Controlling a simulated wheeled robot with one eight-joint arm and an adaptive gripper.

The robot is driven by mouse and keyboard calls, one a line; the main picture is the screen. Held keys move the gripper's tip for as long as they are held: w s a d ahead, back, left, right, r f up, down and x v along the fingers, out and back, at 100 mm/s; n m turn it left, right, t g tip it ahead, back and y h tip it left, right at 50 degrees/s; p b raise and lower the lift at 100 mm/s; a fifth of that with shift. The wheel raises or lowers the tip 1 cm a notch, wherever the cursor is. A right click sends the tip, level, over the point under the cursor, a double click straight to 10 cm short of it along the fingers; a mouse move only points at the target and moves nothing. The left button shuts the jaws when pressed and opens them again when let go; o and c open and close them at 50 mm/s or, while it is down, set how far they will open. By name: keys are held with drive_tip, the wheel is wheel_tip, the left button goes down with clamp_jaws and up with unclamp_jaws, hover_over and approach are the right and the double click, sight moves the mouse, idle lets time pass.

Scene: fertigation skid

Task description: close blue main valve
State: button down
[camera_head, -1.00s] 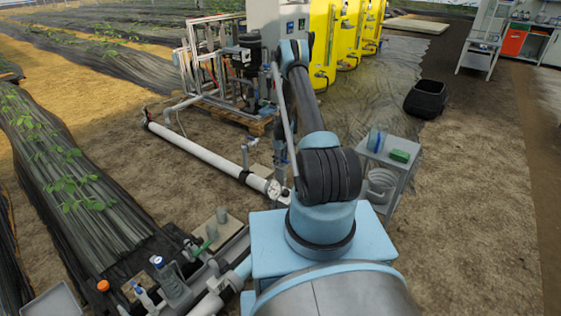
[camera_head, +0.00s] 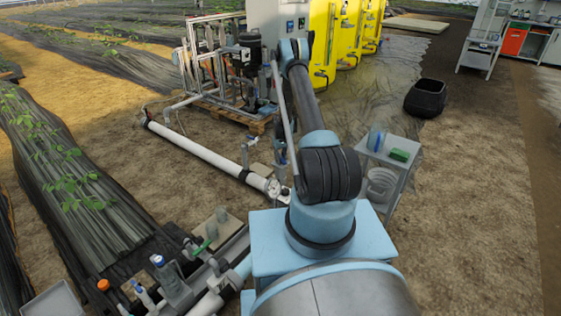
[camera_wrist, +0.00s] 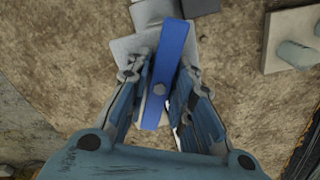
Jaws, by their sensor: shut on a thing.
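The blue main valve's lever handle (camera_wrist: 168,72) shows in the wrist view as a long blue bar with a bolt at its middle. It points up and slightly right in that picture. My gripper (camera_wrist: 165,85) is shut on the handle, with one finger on each side of it. The grey valve body and pipe (camera_wrist: 152,12) lie beneath and beyond the handle, partly hidden by the handle and fingers. In the head view my arm stands in front of the pipework, and my gripper and the blue handle cannot be made out clearly.
A grey pad with a round stub (camera_wrist: 296,45) lies right of the valve. In the head view, a white pipe (camera_head: 205,153) runs along the ground to the pump skid (camera_head: 225,65). A small grey cart (camera_head: 392,160) stands right of my arm. Open soil lies further right.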

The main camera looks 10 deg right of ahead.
drive_tip(key=m, duration=0.7)
drive_tip(key=shift+f, duration=0.1)
drive_tip(key=m, duration=0.7)
drive_tip(key=c, duration=1.3)
unclamp_jaws()
drive_tip(key=shift+f, duration=0.1)
drive_tip(key=shift+r, duration=5.1)
